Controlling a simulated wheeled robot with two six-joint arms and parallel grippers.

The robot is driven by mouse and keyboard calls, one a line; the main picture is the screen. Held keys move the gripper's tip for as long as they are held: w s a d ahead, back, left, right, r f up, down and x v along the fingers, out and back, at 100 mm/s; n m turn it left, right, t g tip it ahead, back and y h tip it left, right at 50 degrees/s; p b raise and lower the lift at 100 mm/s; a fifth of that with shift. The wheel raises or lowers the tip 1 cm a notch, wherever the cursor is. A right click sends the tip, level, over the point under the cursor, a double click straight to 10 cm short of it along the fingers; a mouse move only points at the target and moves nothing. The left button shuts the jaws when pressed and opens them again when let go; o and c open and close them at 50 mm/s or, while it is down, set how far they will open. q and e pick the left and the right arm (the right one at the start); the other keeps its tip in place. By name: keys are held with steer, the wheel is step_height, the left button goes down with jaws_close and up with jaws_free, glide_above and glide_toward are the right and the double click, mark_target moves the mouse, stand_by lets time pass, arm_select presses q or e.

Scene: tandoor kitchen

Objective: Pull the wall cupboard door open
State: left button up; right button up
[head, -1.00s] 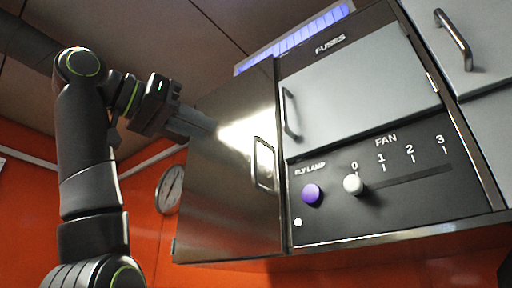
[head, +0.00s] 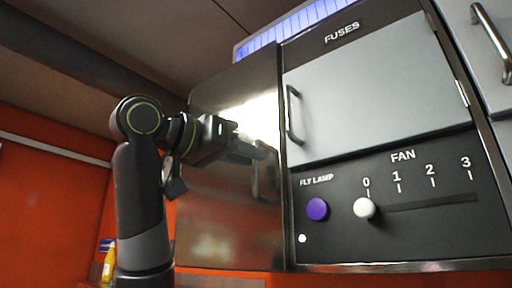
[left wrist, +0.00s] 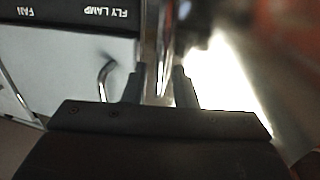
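The wall cupboard door (head: 225,235) is a shiny dark metal panel left of the black control panel, and it looks shut. Its upright bar handle (head: 256,183) is near its right edge, partly hidden by my gripper. My left gripper (head: 262,152) is at the upper part of this handle. In the left wrist view the gripper's two fingers (left wrist: 160,90) are apart, with a shiny metal bar (left wrist: 164,50) between them that looks like the handle. I cannot see clear contact on both sides. My right gripper is not in view.
A grey fuse door (head: 370,90) with its own handle (head: 293,115) is close on the right. Below it are a purple fly lamp knob (head: 317,209) and a white fan knob (head: 364,208). A yellow bottle (head: 109,262) shows at lower left.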

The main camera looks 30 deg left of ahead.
arm_select(q)
steer(key=shift+p+x, duration=0.3)
steer(key=shift+x, duration=1)
steer(key=shift+c, duration=0.5)
jaws_close()
